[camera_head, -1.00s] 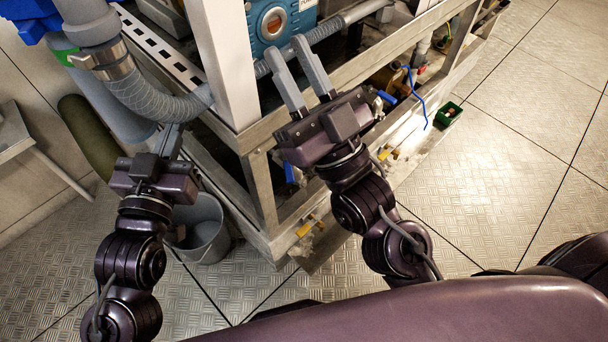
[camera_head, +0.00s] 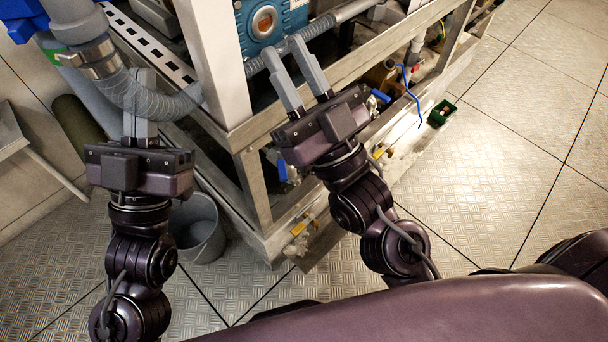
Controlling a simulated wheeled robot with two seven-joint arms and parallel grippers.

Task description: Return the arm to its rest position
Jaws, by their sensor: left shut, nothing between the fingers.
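My right gripper (camera_head: 283,48) is near the middle, in front of the metal frame. Its two fingers are apart with nothing between them, and the fingertips lie near the blue pump housing.
The metal machine frame (camera_head: 250,185) stands close beyond both grippers. The grey hose (camera_head: 160,103) curves across the left. A grey bucket (camera_head: 200,230) stands on the floor beside the frame. A small green box (camera_head: 441,113) lies at the right. The floor at right is clear.

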